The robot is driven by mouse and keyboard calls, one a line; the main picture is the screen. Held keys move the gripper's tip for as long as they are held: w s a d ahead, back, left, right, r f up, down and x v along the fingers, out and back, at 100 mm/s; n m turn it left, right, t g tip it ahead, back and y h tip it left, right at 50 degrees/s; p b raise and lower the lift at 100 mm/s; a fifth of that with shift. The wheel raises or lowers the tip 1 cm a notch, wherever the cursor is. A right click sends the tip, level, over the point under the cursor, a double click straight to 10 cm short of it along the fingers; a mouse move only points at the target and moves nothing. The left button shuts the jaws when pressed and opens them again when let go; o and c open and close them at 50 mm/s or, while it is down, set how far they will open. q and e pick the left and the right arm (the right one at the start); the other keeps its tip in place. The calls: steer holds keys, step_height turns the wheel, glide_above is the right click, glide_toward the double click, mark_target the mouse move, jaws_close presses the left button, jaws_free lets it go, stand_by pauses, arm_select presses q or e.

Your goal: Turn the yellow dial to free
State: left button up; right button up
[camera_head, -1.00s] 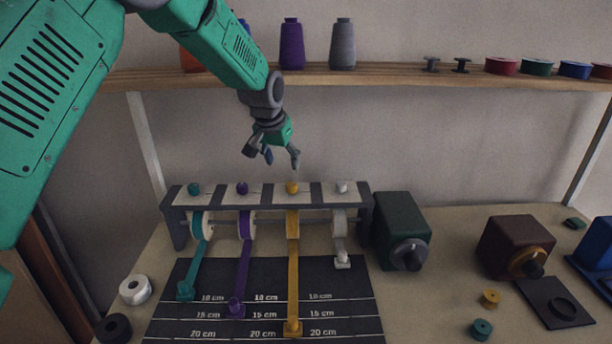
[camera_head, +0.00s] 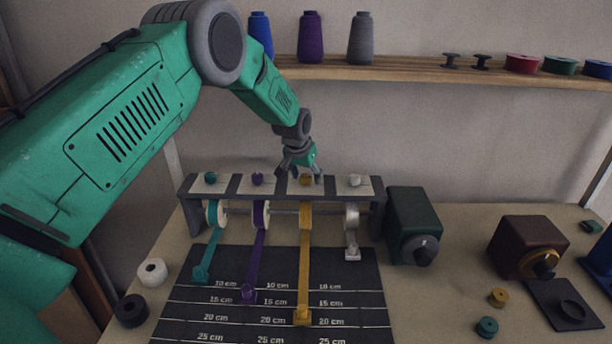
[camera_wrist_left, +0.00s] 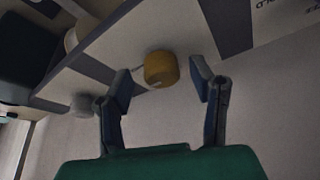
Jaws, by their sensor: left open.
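The yellow dial (camera_head: 306,180) sits on top of the ribbon rack (camera_head: 376,196), between the purple dial (camera_head: 257,179) and the white dial (camera_head: 355,180). My left gripper (camera_head: 301,178) is open just above the yellow dial, pointing down. In the left wrist view the yellow dial (camera_wrist_left: 160,69) shows between the two spread fingers (camera_wrist_left: 160,88), with a gap on each side. A pale pointer mark shows on the dial's side. The yellow ribbon (camera_head: 304,265) hangs from its spool onto the dark measuring mat (camera_head: 345,285), its end near the 20 cm line. My right gripper is not in view.
The teal dial (camera_head: 210,178) is at the rack's left end. A dark green box with a crank (camera_head: 410,225) stands close to the rack's right. A shelf (camera_head: 420,75) with thread cones and spools runs behind. A brown box (camera_head: 520,245) stands farther right.

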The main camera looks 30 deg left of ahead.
arm_select(q)
steer(key=shift+w+f, duration=0.25)
steer(key=shift+f, duration=0.1)
steer(key=shift+s+a, duration=0.1)
steer(key=shift+a, duration=0.2)
steer(key=c, duration=1.1)
steer(key=shift+c, duration=0.2)
